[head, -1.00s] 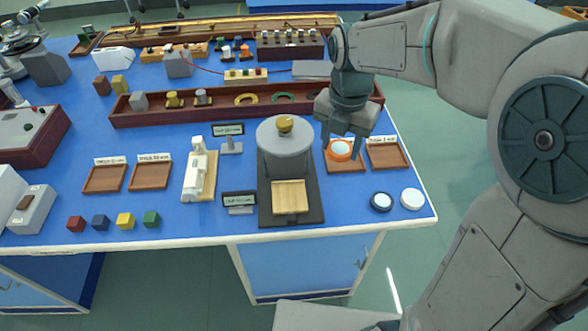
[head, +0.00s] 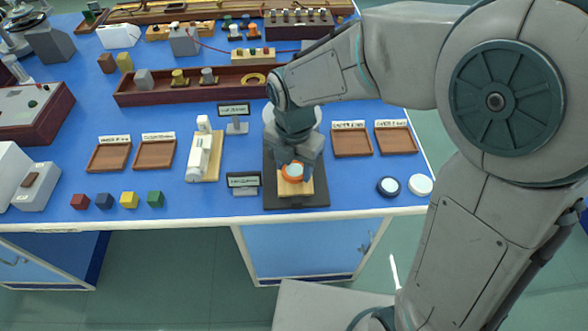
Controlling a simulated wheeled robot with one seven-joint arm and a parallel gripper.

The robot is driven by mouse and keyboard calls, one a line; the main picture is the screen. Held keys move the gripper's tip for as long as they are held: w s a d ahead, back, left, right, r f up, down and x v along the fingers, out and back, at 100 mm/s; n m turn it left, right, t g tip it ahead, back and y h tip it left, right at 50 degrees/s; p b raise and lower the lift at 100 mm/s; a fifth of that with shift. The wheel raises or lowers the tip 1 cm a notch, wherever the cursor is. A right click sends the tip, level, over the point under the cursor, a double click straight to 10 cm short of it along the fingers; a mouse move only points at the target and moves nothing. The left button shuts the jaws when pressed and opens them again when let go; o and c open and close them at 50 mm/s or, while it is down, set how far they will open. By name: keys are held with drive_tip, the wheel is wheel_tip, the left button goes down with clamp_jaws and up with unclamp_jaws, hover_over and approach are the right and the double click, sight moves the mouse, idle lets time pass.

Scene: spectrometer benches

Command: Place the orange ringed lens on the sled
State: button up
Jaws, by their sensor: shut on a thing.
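The orange ringed lens (head: 292,172) has a pale centre and an orange rim. My gripper (head: 293,168) is shut on it, over the light wooden sled (head: 309,190). The sled sits at the front of a dark base plate (head: 318,201). I cannot tell whether the lens touches the sled. My arm hides most of the grey round device behind it.
Two empty brown trays, one left (head: 352,142) and one right (head: 396,139), lie right of the base plate. A dark-ringed lens (head: 389,187) and a white-ringed lens (head: 420,185) lie near the right front edge. A small sign (head: 243,181) stands close on the left.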

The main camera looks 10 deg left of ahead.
drive_tip(key=shift+f, duration=0.85)
drive_tip(key=shift+f, duration=0.15)
drive_tip(key=o, duration=1)
